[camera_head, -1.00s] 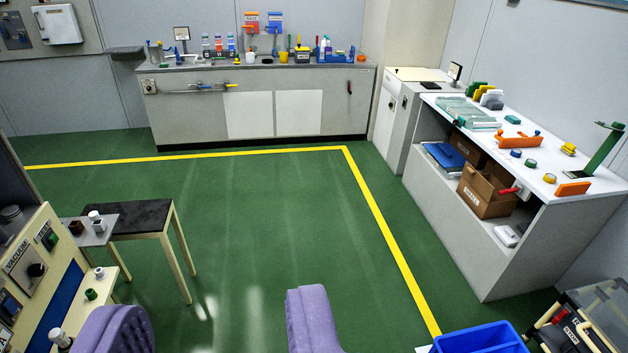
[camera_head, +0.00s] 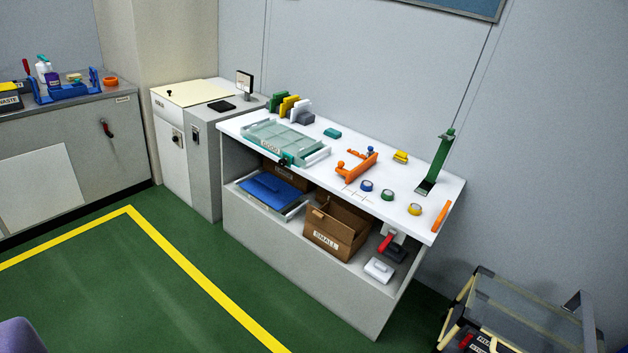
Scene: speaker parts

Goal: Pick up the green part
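Several green things are on the white-topped bench (camera_head: 320,170), and I cannot tell which is the task's green part. A small teal-green block (camera_head: 332,133) lies near the back edge. A green upright stand (camera_head: 437,165) rises from a dark base at the right end. A green-ringed roll (camera_head: 387,195) lies between a blue-ringed one and a yellow one. A green plate (camera_head: 277,102) stands upright beside yellow and white ones at the far left end. My gripper is not in view.
A teal tray (camera_head: 284,142) and an orange tool (camera_head: 357,167) occupy the bench top. Below are a cardboard box (camera_head: 337,227) and a blue case (camera_head: 270,190). A wheeled-looking frame (camera_head: 520,312) stands at lower right. The green floor (camera_head: 110,290) in front is clear.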

